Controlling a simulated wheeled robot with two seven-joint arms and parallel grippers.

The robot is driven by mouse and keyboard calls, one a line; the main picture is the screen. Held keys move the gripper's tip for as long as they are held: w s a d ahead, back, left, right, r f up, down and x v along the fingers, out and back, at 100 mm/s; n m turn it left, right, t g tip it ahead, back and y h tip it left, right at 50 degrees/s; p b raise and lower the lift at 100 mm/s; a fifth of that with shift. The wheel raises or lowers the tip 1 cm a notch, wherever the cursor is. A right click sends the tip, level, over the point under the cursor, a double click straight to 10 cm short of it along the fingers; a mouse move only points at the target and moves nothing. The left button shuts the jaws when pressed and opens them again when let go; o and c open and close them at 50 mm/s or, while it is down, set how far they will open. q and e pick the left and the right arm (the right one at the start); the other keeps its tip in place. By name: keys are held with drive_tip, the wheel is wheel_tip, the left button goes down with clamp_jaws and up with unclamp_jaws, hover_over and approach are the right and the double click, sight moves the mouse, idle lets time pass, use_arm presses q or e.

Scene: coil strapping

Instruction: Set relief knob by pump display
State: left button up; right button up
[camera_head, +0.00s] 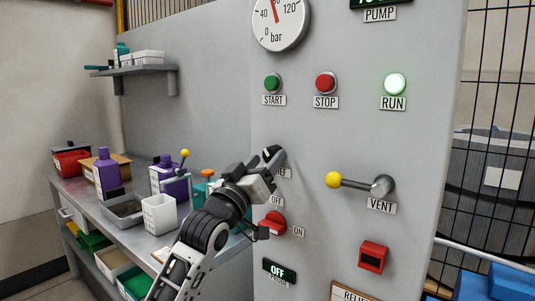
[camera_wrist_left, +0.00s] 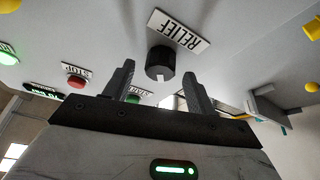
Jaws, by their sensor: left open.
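The relief knob (camera_wrist_left: 160,62) is a black round knob with a white mark, beside a RELIEF label (camera_wrist_left: 180,30) in the left wrist view. In the head view my left gripper mostly hides the knob and its label. My left gripper (camera_wrist_left: 157,85) is open, with its two fingers on either side of the knob's line and no visible grip on it. My left gripper (camera_head: 270,165) also shows in the head view at the panel. The pump display (camera_head: 383,3) is cut off at the top edge above the PUMP label (camera_head: 380,14); its digits are unreadable there. My right gripper is out of view.
A pressure gauge (camera_head: 280,20) is at the panel's top. Green START (camera_head: 272,83), red STOP (camera_head: 325,82) and lit RUN (camera_head: 394,84) sit below. A yellow-tipped VENT lever (camera_head: 355,183) juts out right of my gripper. A red switch (camera_head: 272,224) is below it. A cluttered bench (camera_head: 135,235) stands left.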

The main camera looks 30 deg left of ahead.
use_arm(q)
drive_tip(key=shift+x, duration=0.85)
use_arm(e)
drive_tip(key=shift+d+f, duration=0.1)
use_arm(q)
drive_tip(key=c, duration=1)
